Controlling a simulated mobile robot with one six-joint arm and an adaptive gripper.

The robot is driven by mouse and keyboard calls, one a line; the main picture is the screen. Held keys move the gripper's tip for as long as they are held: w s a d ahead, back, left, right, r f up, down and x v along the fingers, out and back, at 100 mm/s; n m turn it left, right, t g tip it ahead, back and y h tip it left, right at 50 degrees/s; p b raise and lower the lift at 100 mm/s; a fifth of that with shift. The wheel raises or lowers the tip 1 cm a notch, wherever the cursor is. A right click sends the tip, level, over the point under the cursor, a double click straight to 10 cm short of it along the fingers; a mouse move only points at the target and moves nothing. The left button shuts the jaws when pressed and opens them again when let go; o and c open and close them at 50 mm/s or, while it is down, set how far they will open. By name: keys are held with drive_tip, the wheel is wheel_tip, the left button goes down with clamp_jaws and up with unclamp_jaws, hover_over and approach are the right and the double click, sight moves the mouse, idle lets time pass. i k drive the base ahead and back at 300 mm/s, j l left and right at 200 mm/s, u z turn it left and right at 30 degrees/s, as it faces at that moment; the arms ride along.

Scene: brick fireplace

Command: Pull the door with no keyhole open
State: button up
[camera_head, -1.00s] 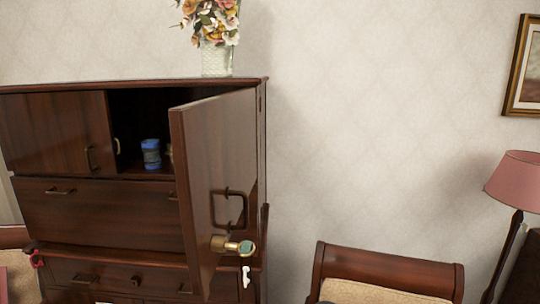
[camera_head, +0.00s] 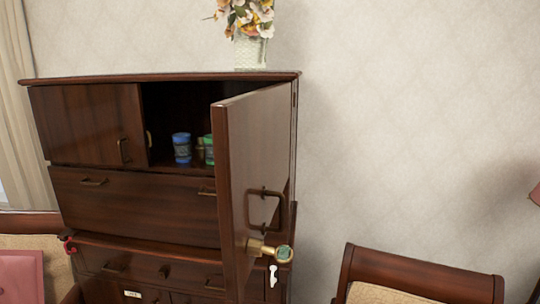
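A dark wooden cabinet (camera_head: 130,205) stands against the wall. Its upper right door (camera_head: 245,175) stands wide open, swung out toward me. My gripper is not in view.
A flower vase (camera_head: 250,52) stands on top. A white key-shaped thing (camera_head: 273,276) shows below the open door. A wooden chair (camera_head: 420,275) stands at right.

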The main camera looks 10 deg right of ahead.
sight(102, 124)
drive_tip(key=i+j+u, duration=0.25)
drive_tip(key=j, duration=0.25)
drive_tip(key=i+j+u, duration=0.25)
drive_tip(key=j, duration=0.25)
drive_tip(key=i, duration=0.15)
